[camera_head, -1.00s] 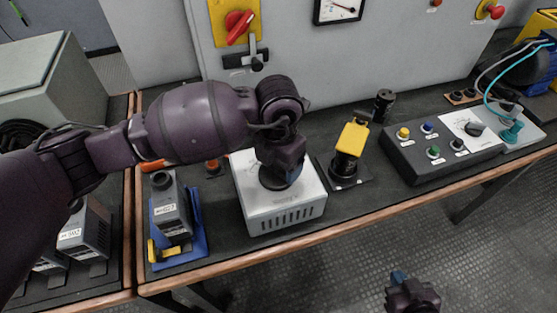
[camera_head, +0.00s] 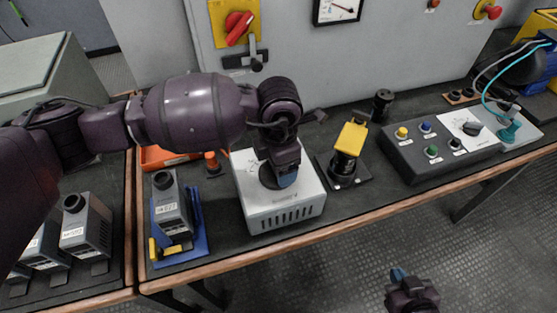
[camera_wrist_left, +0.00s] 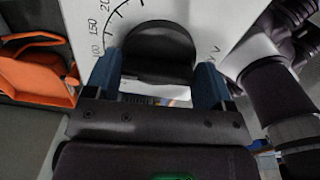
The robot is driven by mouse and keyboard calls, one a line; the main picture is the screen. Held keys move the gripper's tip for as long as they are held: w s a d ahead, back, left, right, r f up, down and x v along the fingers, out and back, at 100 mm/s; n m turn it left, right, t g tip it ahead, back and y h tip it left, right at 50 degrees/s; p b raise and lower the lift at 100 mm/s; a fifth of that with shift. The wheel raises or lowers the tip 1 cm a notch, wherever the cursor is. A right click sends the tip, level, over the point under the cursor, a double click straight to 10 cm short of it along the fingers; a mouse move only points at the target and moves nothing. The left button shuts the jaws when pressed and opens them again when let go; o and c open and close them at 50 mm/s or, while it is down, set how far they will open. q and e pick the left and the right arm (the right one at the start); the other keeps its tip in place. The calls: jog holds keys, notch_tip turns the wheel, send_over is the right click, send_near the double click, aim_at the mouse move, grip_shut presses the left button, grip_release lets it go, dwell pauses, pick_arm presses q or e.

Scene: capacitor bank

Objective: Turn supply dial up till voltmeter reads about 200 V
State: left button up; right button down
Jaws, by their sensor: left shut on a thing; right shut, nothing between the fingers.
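The supply (camera_head: 270,215) is a white box with a vented front near the bench's middle. Its dark round dial (camera_head: 267,177) is on top, partly hidden by my left gripper (camera_head: 283,178). In the left wrist view, the blue fingers of that gripper (camera_wrist_left: 157,82) are on either side of the black dial (camera_wrist_left: 158,52) and shut on it. Scale marks 100, 150 and 200 show beside it. The voltmeter (camera_head: 338,9) is on the grey panel, cut by the top edge; its reading is too small to tell. My right gripper (camera_head: 400,276) is shut and empty, low in front of the bench.
A yellow-topped black device (camera_head: 351,139) stands just right of the supply. A control box with coloured buttons (camera_head: 428,155) is further right. A grey unit in a blue holder (camera_head: 171,208) stands to the left. A red switch on a yellow plate (camera_head: 237,25) is on the panel.

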pick_arm(q)
jog(key=shift+m, duration=0.5)
jog(key=o, duration=0.9)
notch_tip(320, 180, up, 11)
jog(key=shift+f+p, duration=0.1)
jog(key=shift+p, duration=0.75)
dwell(0.8)
